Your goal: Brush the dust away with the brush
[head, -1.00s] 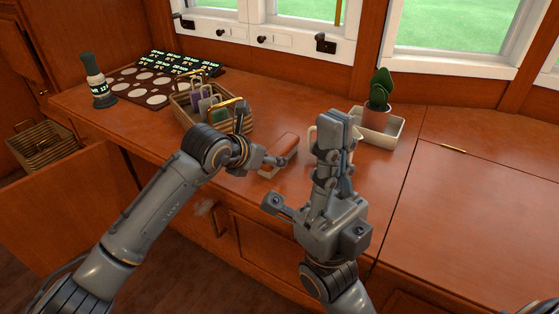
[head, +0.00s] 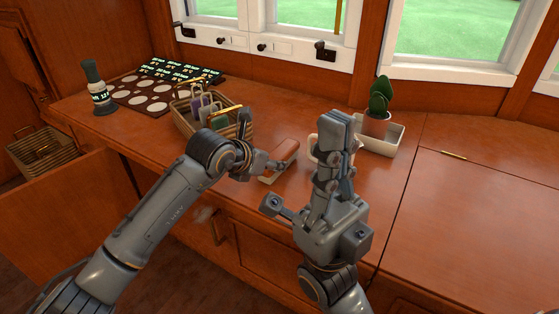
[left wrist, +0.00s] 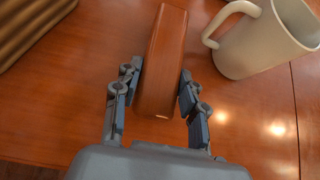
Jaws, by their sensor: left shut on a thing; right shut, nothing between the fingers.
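The brush (head: 281,158) has a reddish-brown wooden back and a pale strip below it. It is over the wooden counter (head: 240,182), left of the cream mug. My left gripper (head: 268,165) is shut on it. In the left wrist view, the brush (left wrist: 163,55) stands out between the two fingers (left wrist: 160,98), long side pointing away. I cannot tell whether its bristles touch the counter. My right gripper (head: 338,122) is shut and empty, fingers upward, in front of the mug. A faint grey smudge (head: 204,213) shows by the counter's front; I cannot tell if it is dust.
The cream mug (left wrist: 262,42) is close to the brush's right. A wicker basket (head: 183,121) with tags stands behind my left arm. A potted plant (head: 378,110) in a white tray, a bottle (head: 101,96) and a dotted board (head: 147,98) stand farther back. The right counter is clear.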

